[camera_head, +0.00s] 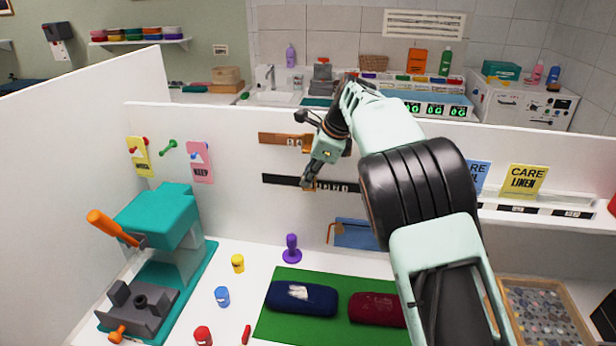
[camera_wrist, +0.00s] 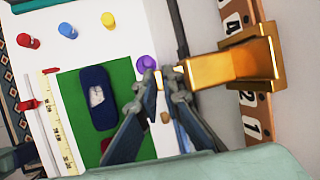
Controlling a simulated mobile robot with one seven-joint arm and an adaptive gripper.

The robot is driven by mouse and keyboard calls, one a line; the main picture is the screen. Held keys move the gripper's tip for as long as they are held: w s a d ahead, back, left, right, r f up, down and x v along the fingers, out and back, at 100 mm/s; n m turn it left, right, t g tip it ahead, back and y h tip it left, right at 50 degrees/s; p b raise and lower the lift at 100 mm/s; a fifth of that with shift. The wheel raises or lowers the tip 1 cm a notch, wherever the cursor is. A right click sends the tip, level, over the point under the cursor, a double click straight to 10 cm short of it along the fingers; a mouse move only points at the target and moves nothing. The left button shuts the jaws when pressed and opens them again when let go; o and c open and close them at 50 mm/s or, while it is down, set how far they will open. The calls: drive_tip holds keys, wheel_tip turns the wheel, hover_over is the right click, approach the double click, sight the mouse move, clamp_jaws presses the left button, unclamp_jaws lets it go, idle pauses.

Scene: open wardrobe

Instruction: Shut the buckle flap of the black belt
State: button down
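The black belt (camera_head: 281,179) is a dark horizontal strip on the white wall, below a brown belt, with pale tags along its right part. My gripper (camera_head: 307,183) is at its middle and covers part of it; its buckle is small and partly hidden there. In the wrist view a gold buckle piece (camera_wrist: 232,64) sticks out across a brown strip with numbered tags. I see nothing clearly held, and contact cannot be told.
The brown belt (camera_head: 271,139) hangs just above. Below are a purple stamp-like object (camera_head: 291,248), a green mat (camera_head: 271,325) with blue (camera_head: 318,301) and red (camera_head: 372,309) rolled items, and a teal press (camera_head: 160,218) at left.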

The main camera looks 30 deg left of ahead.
drive_tip(key=shift+f+b, duration=0.15)
drive_tip(key=shift+b, duration=0.3)
drive_tip(key=b, duration=0.3)
drive_tip(key=shift+s+f+t, duration=0.15)
drive_tip(key=shift+f+t, duration=0.25)
wheel_tip(320, 180, down, 6)
drive_tip(key=n+t+y+b, duration=0.3)
drive_tip(key=t+y+b, duration=0.3)
drive_tip(key=b, duration=3.3)
drive_tip(key=t, duration=0.5)
drive_tip(key=shift+w+n, duration=0.3)
drive_tip(key=shift+w, duration=0.1)
drive_tip(key=shift+a+r+t+b, duration=0.15)
drive_tip(key=shift+t+b, duration=0.25)
drive_tip(key=shift+b, duration=0.85)
drive_tip(key=shift+r, duration=0.1)
drive_tip(key=c, duration=2.1)
unclamp_jaws()
